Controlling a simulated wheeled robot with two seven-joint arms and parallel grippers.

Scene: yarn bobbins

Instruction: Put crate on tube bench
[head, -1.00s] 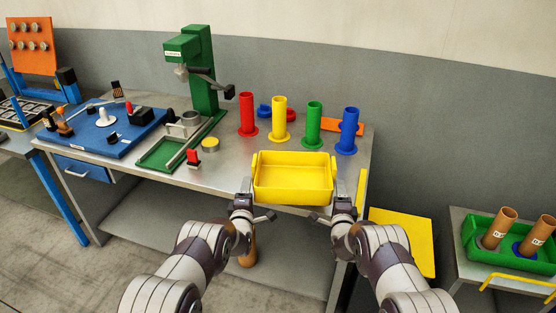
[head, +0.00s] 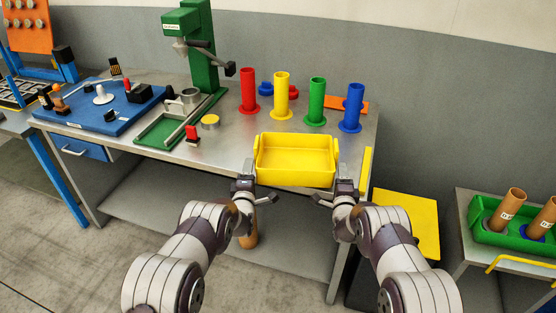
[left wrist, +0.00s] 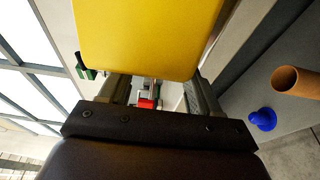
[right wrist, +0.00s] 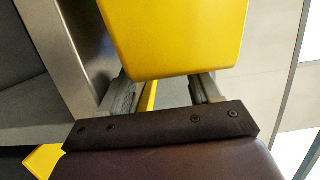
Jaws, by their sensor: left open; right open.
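The yellow crate (head: 295,178) is upright and empty at the front edge of the metal bench (head: 225,165); whether it rests there or is raised I cannot tell. My left gripper (head: 247,172) is open at its left end and my right gripper (head: 341,175) is open at its right end. The crate fills the top of the left wrist view (left wrist: 145,40) and the right wrist view (right wrist: 175,35), close to the fingers; contact is unclear. Cardboard tubes (head: 510,205) stand in a green tray (head: 487,236) on a small grey bench (head: 462,210) at far right.
Red (head: 248,90), yellow (head: 281,95), green (head: 316,100) and blue (head: 351,108) posts stand behind the crate. A green press (head: 200,55) and blue board (head: 95,118) are further left. A yellow-topped stand (head: 408,220) is between the benches. A yellow rail (head: 515,258) fronts the small bench.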

